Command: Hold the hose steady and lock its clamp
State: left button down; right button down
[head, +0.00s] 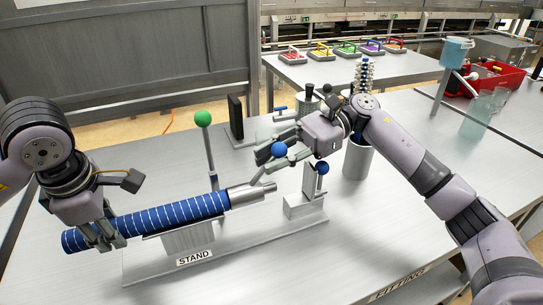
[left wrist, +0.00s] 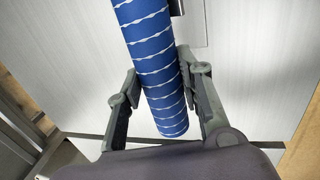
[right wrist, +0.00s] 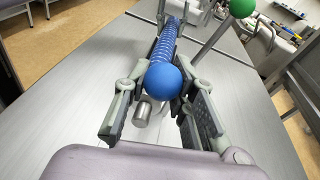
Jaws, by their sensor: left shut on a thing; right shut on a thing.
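The blue hose with white stripes (head: 150,219) lies on a cradle on the stand (head: 187,239), a grey metal end piece (head: 250,195) at its right. My left gripper (head: 100,238) is shut around the hose near its left end; the hose also runs between the fingers in the left wrist view (left wrist: 160,90). My right gripper (head: 280,150) is shut on a blue ball knob (head: 278,149) above the hose's right end. The knob sits between the fingers in the right wrist view (right wrist: 163,81). Its lever below is partly hidden, so the clamp's state is unclear.
A rod with a green ball (head: 203,118) rises behind the hose. A block with a second blue ball (head: 322,168) stands to the right of the hose end. A grey cylinder (head: 357,160) stands behind it. A red crate (head: 497,76) is far right.

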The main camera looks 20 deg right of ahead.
pick_arm(q)
jog(key=shift+a, duration=0.2)
pick_arm(e)
jog(key=shift+d, duration=0.15)
pick_arm(q)
jog(key=shift+d, duration=0.1)
pick_arm(e)
jog(key=c, duration=1.5)
grip_release()
jog(key=shift+o, duration=0.2)
jog(key=v, duration=1.1)
jog(key=shift+d+r, duration=0.15)
jog(key=shift+d, duration=0.25)
pick_arm(q)
jog(key=c, duration=1)
grip_release()
jog(key=shift+d, duration=0.1)
jog(key=shift+c, duration=0.2)
jog(key=shift+r, duration=0.1)
